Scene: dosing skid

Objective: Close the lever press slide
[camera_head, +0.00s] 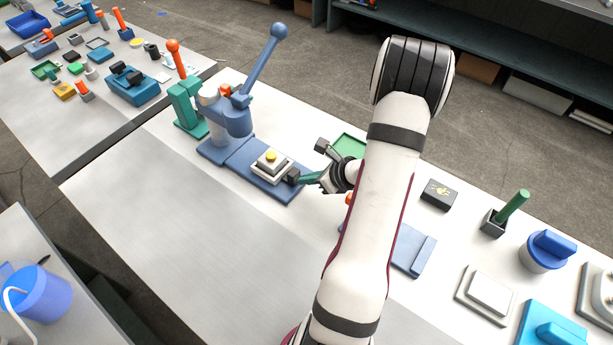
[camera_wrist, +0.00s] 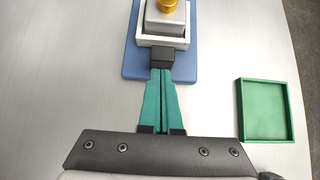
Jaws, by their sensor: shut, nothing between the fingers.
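The blue lever press (camera_head: 232,118) stands on the bench with its long lever and round knob (camera_head: 265,58) raised up and to the right. Its slide (camera_head: 271,164), a white tray with a grey block and a yellow knob, sits on the blue base plate, out in front of the press body. The slide also shows at the top of the wrist view (camera_wrist: 164,40), with a dark block (camera_wrist: 161,57) on its near side. My gripper (camera_head: 299,179) is shut and empty, its green fingers pointing at that dark block. The fingertips are at the block; whether they touch it I cannot tell.
A green tray (camera_head: 349,146) lies just beyond my gripper, and to its right in the wrist view (camera_wrist: 264,138). A teal press with an orange knob (camera_head: 186,105) stands left of the blue press. The bench in front of the base plate is clear.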

